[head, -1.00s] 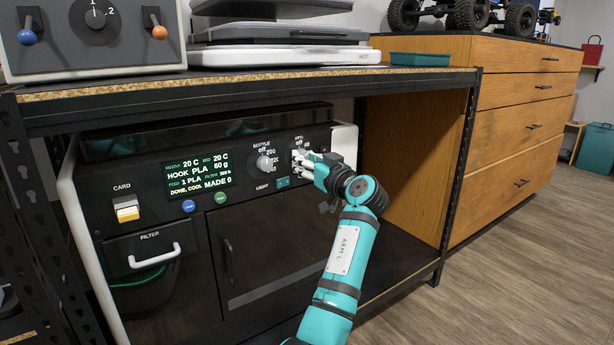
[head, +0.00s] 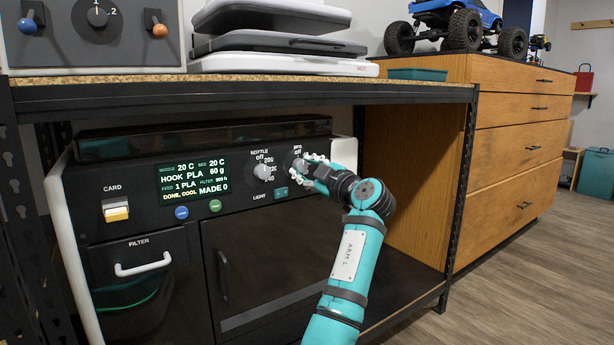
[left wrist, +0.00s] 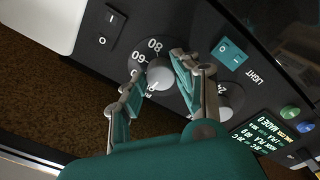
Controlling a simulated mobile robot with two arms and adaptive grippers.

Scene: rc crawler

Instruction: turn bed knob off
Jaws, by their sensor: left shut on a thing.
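The bed knob (head: 299,164) is a grey dial at the right of the black printer's front panel. It also shows in the left wrist view (left wrist: 160,74), between my fingers, with 60 and 80 printed beside it. My left gripper (head: 308,168) is at this knob, shut on it, with one finger on each side in the left wrist view (left wrist: 159,82). The fingers partly cover the dial's marks, so I cannot tell its exact setting. The nozzle knob (head: 264,172) sits to its left. My right gripper is not in view.
The printer stands on a lower shelf under a worktop (head: 240,89), with a black shelf post (head: 461,180) to the right. A light switch (head: 281,192) is below the knobs. A rocker switch (left wrist: 113,26) is near the bed knob. Wooden drawers (head: 515,140) stand right.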

